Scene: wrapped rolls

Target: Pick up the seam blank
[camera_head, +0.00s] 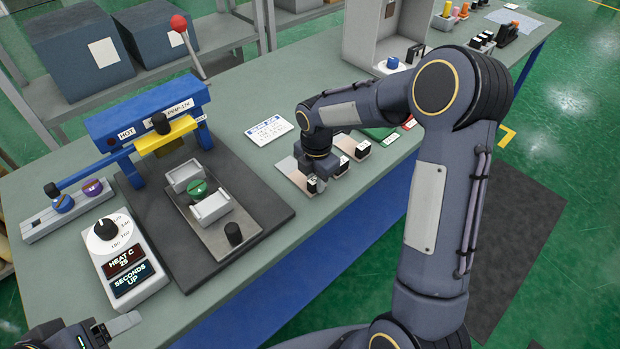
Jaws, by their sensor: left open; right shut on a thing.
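The seam blanks appear to be the flat pale pieces with dark ends on the bench right of the press; one (288,174) lies at my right gripper and another (352,147) lies behind it. My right gripper (316,185) points down at the near pale piece and is shut on it; the wrist hides most of the contact. I cannot tell whether the piece is off the bench. My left gripper (118,326) is open at the bottom left corner, partly in frame, with nothing seen in it.
A blue heat press (150,115) with a red-knobbed lever (179,23) stands on a dark mat (265,200). A clamp fixture (210,208) lies before it. A control box (122,250) reads HEAT C 25. A grey cabinet (372,35) and small items stand at the back right.

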